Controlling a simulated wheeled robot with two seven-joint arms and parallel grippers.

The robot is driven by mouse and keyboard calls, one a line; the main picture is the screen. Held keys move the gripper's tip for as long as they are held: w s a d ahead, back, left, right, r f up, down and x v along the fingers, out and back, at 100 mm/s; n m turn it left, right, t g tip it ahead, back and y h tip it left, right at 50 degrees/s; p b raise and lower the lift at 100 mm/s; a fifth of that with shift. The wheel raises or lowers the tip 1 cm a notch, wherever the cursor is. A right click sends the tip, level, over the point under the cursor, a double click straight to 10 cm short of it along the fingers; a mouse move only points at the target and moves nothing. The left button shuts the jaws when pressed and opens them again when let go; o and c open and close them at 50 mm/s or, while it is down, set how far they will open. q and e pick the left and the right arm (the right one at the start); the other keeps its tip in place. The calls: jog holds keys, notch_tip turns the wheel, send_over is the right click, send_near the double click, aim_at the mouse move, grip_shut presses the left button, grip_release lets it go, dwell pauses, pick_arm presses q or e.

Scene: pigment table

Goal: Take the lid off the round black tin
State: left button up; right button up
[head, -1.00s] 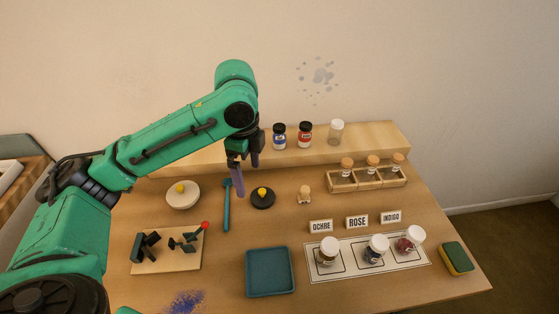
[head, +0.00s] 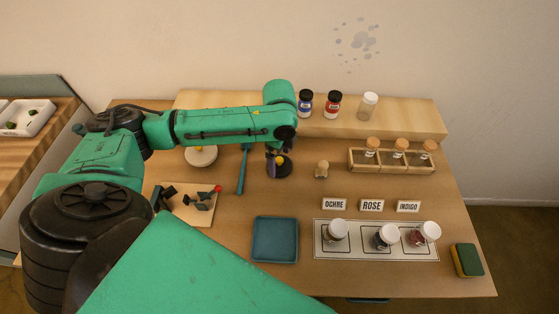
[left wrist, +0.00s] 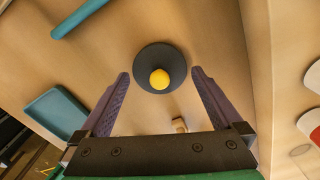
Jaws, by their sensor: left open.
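The round black tin (head: 287,170) stands on the table, with a dark lid and a yellow knob on top. In the left wrist view the tin (left wrist: 160,58) shows as a dark disc with the knob (left wrist: 160,79) near its middle. My left gripper (head: 275,164) is open over the tin and partly hides it in the head view. In the left wrist view its two purple fingers (left wrist: 161,76) stand apart on either side of the knob. Nothing is held between them. My right gripper is out of view.
A small wooden figure (head: 321,170) stands right. A teal tray (head: 275,240) and a white mat (head: 330,254) with jars lie in front. A vial rack (head: 365,167) is at right.

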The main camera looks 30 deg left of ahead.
pick_arm(q)
jog(key=shift+s+f, duration=0.1)
jog(key=shift+f, duration=0.15)
jog(key=c, duration=1)
